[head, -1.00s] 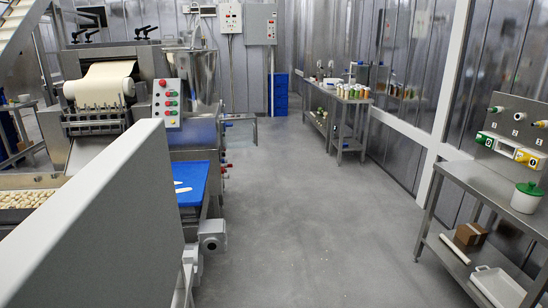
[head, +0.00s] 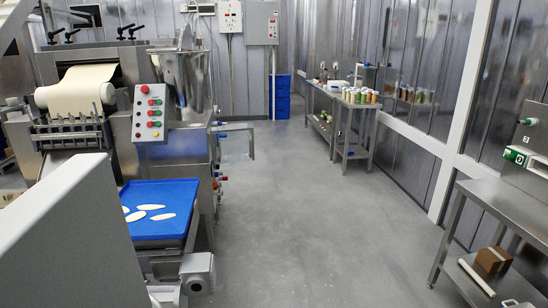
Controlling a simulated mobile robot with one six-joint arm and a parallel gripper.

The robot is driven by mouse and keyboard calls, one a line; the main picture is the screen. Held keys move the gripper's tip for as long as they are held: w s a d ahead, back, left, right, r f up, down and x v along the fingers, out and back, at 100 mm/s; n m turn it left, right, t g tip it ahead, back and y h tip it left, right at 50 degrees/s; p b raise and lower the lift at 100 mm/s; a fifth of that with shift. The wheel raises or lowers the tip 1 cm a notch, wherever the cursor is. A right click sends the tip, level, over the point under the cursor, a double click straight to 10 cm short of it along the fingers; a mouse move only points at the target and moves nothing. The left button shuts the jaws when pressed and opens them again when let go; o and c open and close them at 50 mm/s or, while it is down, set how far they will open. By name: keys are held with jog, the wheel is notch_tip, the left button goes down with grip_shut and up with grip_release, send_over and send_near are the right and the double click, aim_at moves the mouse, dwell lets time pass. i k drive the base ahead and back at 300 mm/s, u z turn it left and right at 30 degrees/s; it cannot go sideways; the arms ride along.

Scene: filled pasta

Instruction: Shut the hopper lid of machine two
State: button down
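A pasta machine (head: 155,155) stands at the left in the head view, with a sheet of dough (head: 80,90) on its roller and a control panel with coloured buttons (head: 149,113). A steel hopper (head: 180,75) sits at its upper right. I cannot tell for sure whether this is machine two, nor make out the position of its lid. My gripper is not in view.
A blue tray (head: 160,226) with several pale dough pieces juts out at the machine's near side. A grey housing (head: 70,250) blocks the lower left. Steel tables (head: 345,120) (head: 510,212) line the right wall. The grey floor (head: 300,215) between is clear.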

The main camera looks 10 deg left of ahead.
aim_at(183, 36)
jog(key=i, duration=4.95)
jog(key=u, duration=0.45)
